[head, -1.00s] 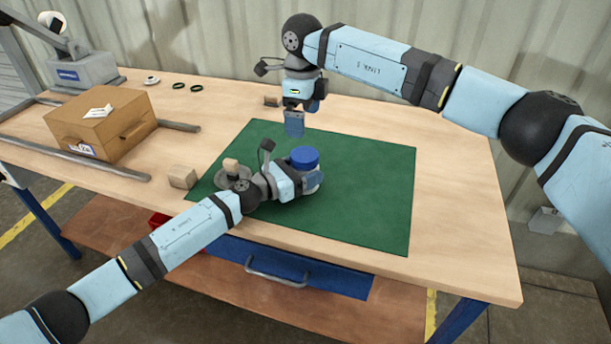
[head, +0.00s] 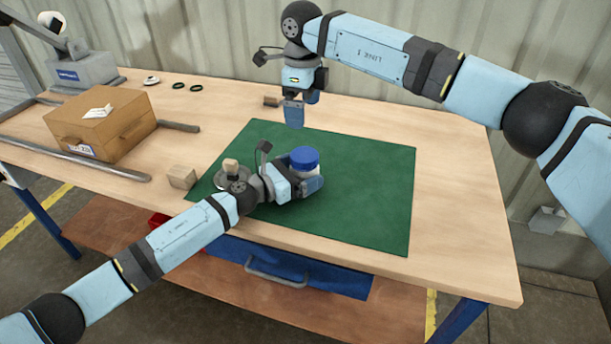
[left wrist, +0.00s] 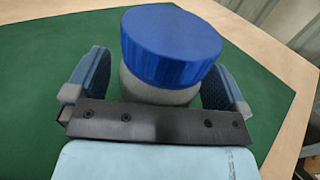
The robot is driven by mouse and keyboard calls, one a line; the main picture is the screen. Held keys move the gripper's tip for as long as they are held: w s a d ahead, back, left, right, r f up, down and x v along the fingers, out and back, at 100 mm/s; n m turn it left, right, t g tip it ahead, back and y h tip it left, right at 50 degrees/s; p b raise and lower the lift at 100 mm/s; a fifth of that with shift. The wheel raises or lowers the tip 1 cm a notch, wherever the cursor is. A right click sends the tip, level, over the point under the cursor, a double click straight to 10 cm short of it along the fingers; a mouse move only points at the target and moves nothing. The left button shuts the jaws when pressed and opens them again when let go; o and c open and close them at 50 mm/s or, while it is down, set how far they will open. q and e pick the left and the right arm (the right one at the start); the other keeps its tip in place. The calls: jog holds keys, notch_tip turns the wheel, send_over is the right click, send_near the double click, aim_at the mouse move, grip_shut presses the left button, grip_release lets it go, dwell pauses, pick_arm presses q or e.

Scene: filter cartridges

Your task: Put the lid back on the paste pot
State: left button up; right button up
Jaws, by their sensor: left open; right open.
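The paste pot (head: 305,171) is a white jar standing on the green mat. A blue lid (head: 304,156) rests on its top; I cannot tell whether it is fully seated. In the left wrist view the blue lid (left wrist: 172,45) covers the top of the grey-white pot (left wrist: 150,88). My left gripper (head: 310,187) is open, low at the pot, with one finger on each side of it (left wrist: 157,85) and gaps visible. My right gripper (head: 294,112) is open and empty, above the mat's back edge, behind the pot.
A grey round piece with a wooden block on it (head: 232,168) is left of the pot, by my left wrist. A wooden block (head: 182,177) sits left of the green mat (head: 370,200). A cardboard box (head: 100,125) stands farther left. The mat's right half is clear.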

pick_arm(q)
jog(key=v, duration=1.3)
